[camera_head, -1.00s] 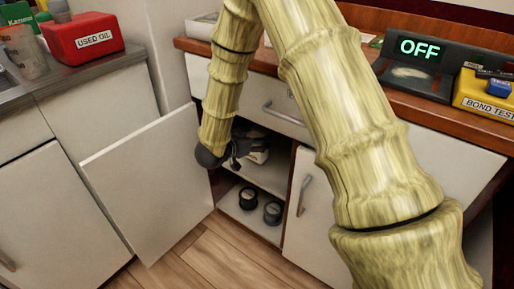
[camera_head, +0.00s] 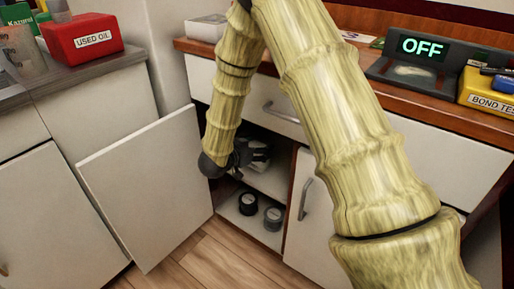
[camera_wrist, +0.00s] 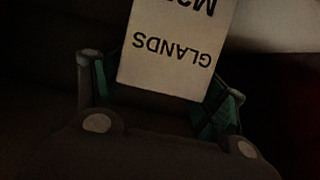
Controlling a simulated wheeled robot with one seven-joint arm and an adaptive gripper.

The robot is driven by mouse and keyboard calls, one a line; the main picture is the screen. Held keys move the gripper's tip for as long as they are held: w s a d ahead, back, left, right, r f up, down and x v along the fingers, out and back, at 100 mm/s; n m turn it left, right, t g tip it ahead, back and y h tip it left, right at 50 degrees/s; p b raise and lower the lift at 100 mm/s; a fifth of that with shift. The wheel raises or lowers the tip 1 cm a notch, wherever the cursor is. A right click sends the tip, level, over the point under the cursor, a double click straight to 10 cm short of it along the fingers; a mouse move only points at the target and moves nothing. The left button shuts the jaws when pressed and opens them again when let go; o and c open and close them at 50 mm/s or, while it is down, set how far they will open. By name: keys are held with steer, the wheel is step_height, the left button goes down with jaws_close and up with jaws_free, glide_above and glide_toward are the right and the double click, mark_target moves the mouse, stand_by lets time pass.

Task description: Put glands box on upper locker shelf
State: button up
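The glands box (camera_wrist: 168,45) is a pale box whose label shows upside down in the wrist view, with "GLANDS" and part of a second line readable. It sits between the two green-padded fingers of my gripper (camera_wrist: 165,100), which appear to press against its sides. In the head view my gripper (camera_head: 240,158) is inside the open locker, just above the upper shelf (camera_head: 268,183). A small white part of the box shows there at the fingertips. The dark fingers hide most of it, and I cannot tell whether its underside touches the shelf.
Two dark round cans (camera_head: 247,203) stand on the lower shelf. The left locker door (camera_head: 145,190) stands open and the right door (camera_head: 310,215) is shut. A red used oil box (camera_head: 82,38) is on the left counter, and a yellow bond test box (camera_head: 490,95) is on the right one.

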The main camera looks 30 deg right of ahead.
steer(key=shift+o, duration=0.8)
steer(key=shift+r, duration=0.15)
steer(key=p+v, duration=0.4)
steer(key=v, duration=0.8)
steer(key=s+a+f+n+t+y, duration=0.1)
steer(key=s+f+n+y, duration=0.35)
steer(key=f, duration=0.65)
steer(key=s+a+f+n+y, duration=0.1)
steer(key=s+f+n+y, duration=0.3)
steer(key=f, duration=0.6)
steer(key=s+a+f+n+g+y, duration=0.1)
steer(key=s+f, duration=0.3)
steer(key=s, duration=0.5)
steer(key=s+a+f+n+g+y, duration=0.2)
steer(key=s+f+g, duration=0.1)
steer(key=s, duration=0.7)
steer(key=s+a+f+n+g+y, duration=0.1)
steer(key=s+f, duration=0.3)
steer(key=s, duration=0.5)
steer(key=shift+s+a+f+g, duration=0.3)
steer(key=shift+s+a+g, duration=0.1)
steer(key=shift+a+g, duration=0.3)
